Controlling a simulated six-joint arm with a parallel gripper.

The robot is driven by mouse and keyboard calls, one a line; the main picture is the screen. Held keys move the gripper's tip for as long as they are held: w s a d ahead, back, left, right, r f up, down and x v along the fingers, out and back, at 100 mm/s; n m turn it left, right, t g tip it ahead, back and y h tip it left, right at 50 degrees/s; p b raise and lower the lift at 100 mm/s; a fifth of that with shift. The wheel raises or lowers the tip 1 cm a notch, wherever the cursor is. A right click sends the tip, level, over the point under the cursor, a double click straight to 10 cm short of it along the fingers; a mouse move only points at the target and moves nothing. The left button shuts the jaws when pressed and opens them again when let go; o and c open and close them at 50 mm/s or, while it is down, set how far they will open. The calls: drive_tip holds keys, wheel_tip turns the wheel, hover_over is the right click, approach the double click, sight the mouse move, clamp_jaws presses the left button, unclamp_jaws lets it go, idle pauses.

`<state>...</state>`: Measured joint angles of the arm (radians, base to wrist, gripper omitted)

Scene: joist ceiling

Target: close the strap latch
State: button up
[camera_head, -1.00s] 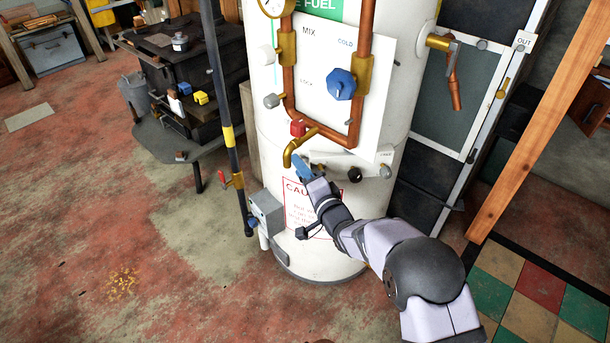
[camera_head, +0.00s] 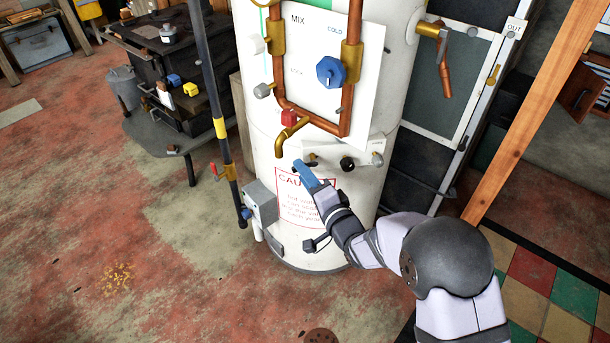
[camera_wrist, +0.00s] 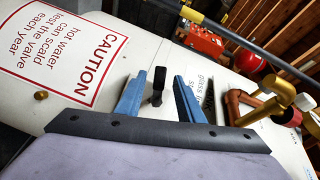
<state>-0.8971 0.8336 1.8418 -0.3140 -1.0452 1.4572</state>
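My gripper (camera_head: 299,165) has blue fingers and is at the front of the white tank (camera_head: 265,115), just right of and below the brass spout and over the top right of the caution label. In the wrist view, its two fingers (camera_wrist: 160,77) are apart, with a small upright black lever (camera_wrist: 157,84) seen between them; I cannot tell if they touch it. This lever may be the strap latch, but no strap is clear. In the head view, a light plate with a black knob (camera_head: 347,163) is right of the gripper. The fingers partly cover what lies behind them.
The brass spout (camera_head: 285,137) and copper pipes hang above the gripper. A grey box (camera_head: 262,203) is on the tank's lower left, beside a dark pole (camera_head: 227,150). A black stove (camera_head: 165,65) stands at the back left. The floor at left is mostly clear.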

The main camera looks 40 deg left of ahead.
drive_tip(key=shift+b+x, duration=0.35)
drive_tip(key=shift+x, duration=1.45)
drive_tip(key=shift+c, duration=0.3)
clamp_jaws()
